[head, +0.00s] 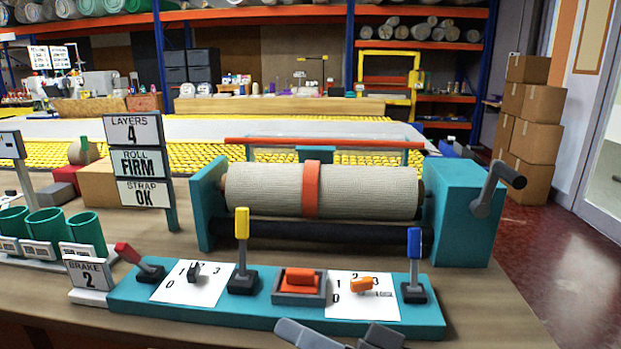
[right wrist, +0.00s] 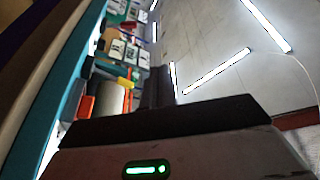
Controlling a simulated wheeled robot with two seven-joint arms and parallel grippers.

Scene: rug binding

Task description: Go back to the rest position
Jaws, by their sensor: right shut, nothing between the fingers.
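My right gripper (head: 340,335) shows at the bottom edge of the head view, just in front of the teal control panel (head: 225,309). It is shut and empty, apart from the levers and knobs. In the right wrist view my gripper (right wrist: 155,88) is dark and points up toward the ceiling lights. My left gripper is not in view. The rolling machine (head: 465,215) holds a beige rug roll (head: 265,190) with an orange strap (head: 312,190) around its middle. Signs (head: 135,150) read LAYERS 4, ROLL FIRM and STRAP OK.
The panel carries a red lever (head: 128,252), a yellow lever (head: 242,225), a blue lever (head: 414,245), an orange button (head: 300,278) and two dials. Green cups (head: 48,228) and a BRAKE 2 sign (head: 88,274) stand left. A crank (head: 495,188) juts out right. Cardboard boxes (head: 530,120) are stacked behind.

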